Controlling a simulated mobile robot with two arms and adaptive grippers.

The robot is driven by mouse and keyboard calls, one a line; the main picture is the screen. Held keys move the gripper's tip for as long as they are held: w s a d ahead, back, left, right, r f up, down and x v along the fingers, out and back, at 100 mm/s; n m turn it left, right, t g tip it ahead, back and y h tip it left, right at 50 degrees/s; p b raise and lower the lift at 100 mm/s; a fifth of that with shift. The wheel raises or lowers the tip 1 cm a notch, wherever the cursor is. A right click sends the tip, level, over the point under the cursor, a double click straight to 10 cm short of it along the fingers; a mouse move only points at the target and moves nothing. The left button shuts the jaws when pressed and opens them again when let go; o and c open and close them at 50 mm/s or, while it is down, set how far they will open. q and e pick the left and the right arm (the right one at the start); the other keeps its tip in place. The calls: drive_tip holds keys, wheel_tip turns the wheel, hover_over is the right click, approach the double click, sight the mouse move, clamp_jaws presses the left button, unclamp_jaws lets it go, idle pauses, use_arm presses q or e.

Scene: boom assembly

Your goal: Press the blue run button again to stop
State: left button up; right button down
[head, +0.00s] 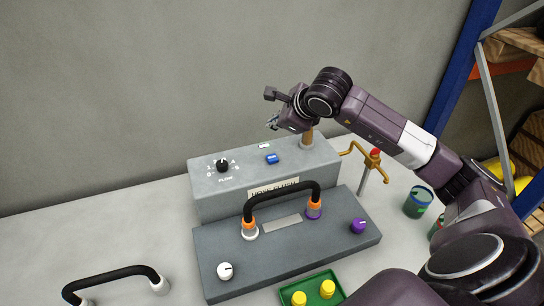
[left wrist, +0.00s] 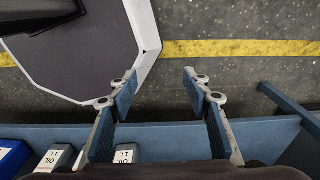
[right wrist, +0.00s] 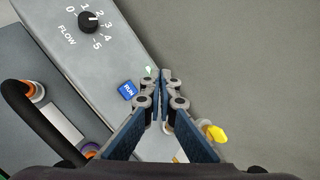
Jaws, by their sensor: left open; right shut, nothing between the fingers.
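The blue run button (head: 272,159) sits on top of the grey control box (head: 215,207), to the right of the black flow knob (head: 223,166). In the right wrist view the button (right wrist: 128,90) shows the word RUN. My right gripper (head: 272,124) is above the box, over the button in the head view, apart from it. In the right wrist view its fingertips (right wrist: 163,75) are together and empty, just right of the button. My left gripper (left wrist: 161,82) is open and empty above the floor, away from the box; it is not in the head view.
A dark panel (head: 218,286) with a black hose on orange and purple fittings (head: 282,193) lies before the box. A green tray (head: 325,278) with yellow parts is in front. The wall (head: 120,90) is behind.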

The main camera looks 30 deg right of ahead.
sight(273, 159)
wheel_tip(273, 159, down, 4)
drive_tip(key=shift+w+f+b, duration=0.1)
drive_tip(key=shift+w+b, duration=0.05)
drive_tip(key=shift+b, duration=0.9)
wheel_tip(273, 159, down, 5)
drive_tip(key=b, duration=0.3)
drive_tip(key=shift+w+r, duration=0.1)
drive_tip(key=shift+r, duration=0.1)
drive_tip(key=shift+f+b, duration=0.15)
drive_tip(key=shift+b, duration=0.35)
use_arm(q)
wheel_tip(273, 159, down, 6)
drive_tip(key=w, duration=0.2)
drive_tip(key=shift+w, duration=0.1)
drive_tip(key=shift+f, duration=0.15)
